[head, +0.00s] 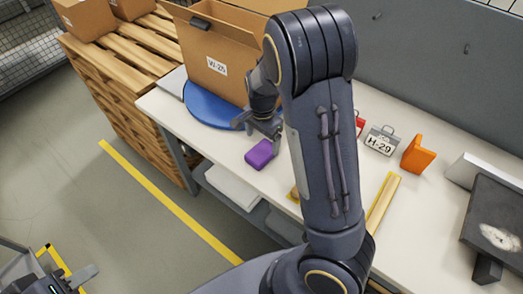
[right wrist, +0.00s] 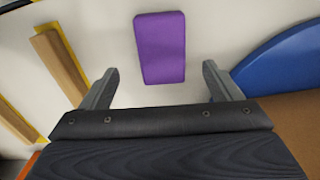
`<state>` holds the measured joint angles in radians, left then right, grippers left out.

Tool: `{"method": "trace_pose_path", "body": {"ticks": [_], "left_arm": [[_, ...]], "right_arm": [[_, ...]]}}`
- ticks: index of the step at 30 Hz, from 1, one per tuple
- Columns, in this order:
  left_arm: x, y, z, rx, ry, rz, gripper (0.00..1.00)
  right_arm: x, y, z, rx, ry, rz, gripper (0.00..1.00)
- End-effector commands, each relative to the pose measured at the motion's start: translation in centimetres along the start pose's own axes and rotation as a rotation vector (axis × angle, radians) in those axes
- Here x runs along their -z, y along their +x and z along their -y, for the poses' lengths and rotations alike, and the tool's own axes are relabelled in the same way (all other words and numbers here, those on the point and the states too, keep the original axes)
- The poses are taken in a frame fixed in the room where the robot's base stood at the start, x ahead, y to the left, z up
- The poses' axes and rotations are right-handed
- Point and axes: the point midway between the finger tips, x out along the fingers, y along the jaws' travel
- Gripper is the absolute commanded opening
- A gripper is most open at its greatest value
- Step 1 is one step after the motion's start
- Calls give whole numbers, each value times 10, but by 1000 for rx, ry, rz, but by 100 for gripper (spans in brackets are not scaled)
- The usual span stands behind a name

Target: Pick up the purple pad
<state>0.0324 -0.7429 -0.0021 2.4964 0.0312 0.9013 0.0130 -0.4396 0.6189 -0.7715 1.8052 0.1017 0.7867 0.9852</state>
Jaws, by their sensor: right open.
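The purple pad (head: 260,154) lies on the white tabletop near its front edge. In the right wrist view, the purple pad (right wrist: 160,48) is fully visible, just beyond and roughly centred between the fingertips. My right gripper (head: 257,136) is open and empty above the table, close to the pad; its two fingers also show apart in the right wrist view (right wrist: 159,76). My left gripper (head: 56,264) is at the lower left over the floor, partly cut off by the frame, with its fingers apart and nothing seen between them.
A blue round plate (head: 210,108) and an open cardboard box (head: 205,65) stand left of the pad. My right arm hides part of the table.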

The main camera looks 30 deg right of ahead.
Motion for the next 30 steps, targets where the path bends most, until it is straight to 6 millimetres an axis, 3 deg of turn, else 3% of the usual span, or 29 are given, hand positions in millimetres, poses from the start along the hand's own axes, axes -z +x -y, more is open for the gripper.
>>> {"method": "trace_pose_path", "body": {"ticks": [15,23,30], "left_arm": [[4,-8,-4,0,0,0,36],[4,-7,-3,0,0,0,36],[4,-7,-3,0,0,0,36]], "right_arm": [[1,66,3,-3,-1,3,85],[1,70,4,1,-3,3,85],[1,69,4,0,-2,3,56]]}}
